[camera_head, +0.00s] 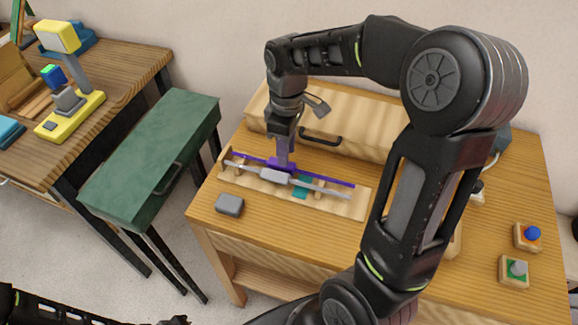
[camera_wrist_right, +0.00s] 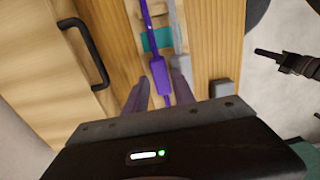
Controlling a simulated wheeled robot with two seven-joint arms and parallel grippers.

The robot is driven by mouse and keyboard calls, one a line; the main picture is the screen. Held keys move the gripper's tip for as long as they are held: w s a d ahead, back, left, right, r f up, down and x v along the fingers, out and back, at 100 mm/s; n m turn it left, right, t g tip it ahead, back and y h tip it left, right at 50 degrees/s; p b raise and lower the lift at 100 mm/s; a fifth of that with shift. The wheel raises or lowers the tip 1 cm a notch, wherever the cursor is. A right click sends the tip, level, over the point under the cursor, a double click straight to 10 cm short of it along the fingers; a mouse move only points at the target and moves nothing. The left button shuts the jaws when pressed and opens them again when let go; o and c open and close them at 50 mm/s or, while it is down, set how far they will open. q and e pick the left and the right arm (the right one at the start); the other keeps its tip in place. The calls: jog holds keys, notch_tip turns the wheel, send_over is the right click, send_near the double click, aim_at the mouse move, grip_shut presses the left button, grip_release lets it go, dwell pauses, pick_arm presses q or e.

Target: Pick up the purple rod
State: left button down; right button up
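The purple rod (camera_head: 325,179) lies lengthwise on a low wooden rack (camera_head: 347,207) on the table, with a thicker purple block near its middle. A grey rod (camera_head: 273,176) with a grey block lies beside it on the near side. My right gripper (camera_head: 282,152) points down over the purple rod's block. In the right wrist view its two fingers (camera_wrist_right: 160,88) are apart, with the purple rod (camera_wrist_right: 159,73) between them and the grey rod (camera_wrist_right: 178,40) close to the right finger. My left gripper (camera_wrist_right: 275,55) is far off to the right there; its opening is unclear.
A wooden box with a dark handle (camera_head: 321,138) stands behind the rack. A grey block (camera_head: 229,204) sits at the table's front left. A green cabinet (camera_head: 150,150) stands to the left.

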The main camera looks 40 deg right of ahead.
aim_at(291, 169)
jog(key=shift+f+p, duration=0.3)
jog(key=shift+f, duration=1.7)
grip_shut()
